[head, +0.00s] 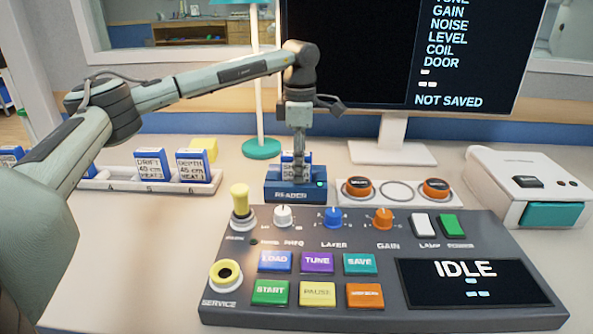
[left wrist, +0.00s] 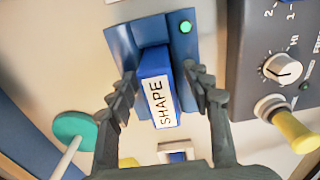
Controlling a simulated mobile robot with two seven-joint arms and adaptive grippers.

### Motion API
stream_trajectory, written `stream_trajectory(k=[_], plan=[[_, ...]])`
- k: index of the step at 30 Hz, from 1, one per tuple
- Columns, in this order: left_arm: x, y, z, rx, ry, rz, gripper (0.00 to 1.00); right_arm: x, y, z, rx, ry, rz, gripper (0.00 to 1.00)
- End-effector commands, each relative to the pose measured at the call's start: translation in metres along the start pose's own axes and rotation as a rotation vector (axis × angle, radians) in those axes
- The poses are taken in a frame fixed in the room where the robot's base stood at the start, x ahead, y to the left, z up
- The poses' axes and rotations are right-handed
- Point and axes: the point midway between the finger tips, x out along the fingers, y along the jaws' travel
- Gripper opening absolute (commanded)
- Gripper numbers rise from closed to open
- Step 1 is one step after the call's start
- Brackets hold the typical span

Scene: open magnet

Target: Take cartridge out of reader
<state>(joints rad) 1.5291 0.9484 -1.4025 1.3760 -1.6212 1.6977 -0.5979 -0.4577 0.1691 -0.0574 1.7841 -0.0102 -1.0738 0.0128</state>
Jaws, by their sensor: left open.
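The reader (head: 290,194) is a blue block behind the console, with a small green light at its right. It also shows in the left wrist view (left wrist: 122,42). A blue cartridge with a white label reading SHAPE (left wrist: 160,95) stands in the reader. In the head view the cartridge (head: 287,172) is partly hidden by my gripper. My left gripper (left wrist: 160,78) is open, with one finger on each side of the cartridge and a visible gap to it. In the head view my left gripper (head: 297,150) points down over the reader. My right gripper is not in view.
A white rack (head: 130,186) at left holds several blue cartridges. The console (head: 380,300) with buttons, knobs and an IDLE screen fills the front. A pad with orange-topped parts (head: 397,196), a monitor stand (head: 392,152), a green lamp base (head: 262,148) and a white box (head: 515,175) surround the reader.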

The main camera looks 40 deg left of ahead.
Motion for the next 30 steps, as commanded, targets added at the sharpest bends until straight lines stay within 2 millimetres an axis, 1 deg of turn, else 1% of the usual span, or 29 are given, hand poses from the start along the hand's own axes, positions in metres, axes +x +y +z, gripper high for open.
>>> stream_trajectory(k=[2, 12, 14, 23, 26, 30], plan=[[0.0, 0.0, 0.0, 0.0, 0.0, 0.0, 0.49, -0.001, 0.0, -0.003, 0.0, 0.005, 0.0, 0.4], [-0.001, 0.0, 0.0, 0.0, 0.0, 0.0, 0.07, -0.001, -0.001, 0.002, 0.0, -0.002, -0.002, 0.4], [-0.001, 0.0, 0.0, 0.0, 0.0, 0.0, 0.0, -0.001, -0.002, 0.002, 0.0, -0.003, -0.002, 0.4], [-0.002, 0.0, 0.0, 0.0, -0.001, 0.0, 0.0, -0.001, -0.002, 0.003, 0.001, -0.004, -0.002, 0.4], [-0.007, 0.0, 0.001, 0.0, -0.001, 0.001, 0.0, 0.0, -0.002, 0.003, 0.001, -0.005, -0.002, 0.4], [-0.022, 0.001, 0.001, 0.0, -0.003, 0.002, 0.0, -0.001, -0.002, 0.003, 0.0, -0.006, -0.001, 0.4]])
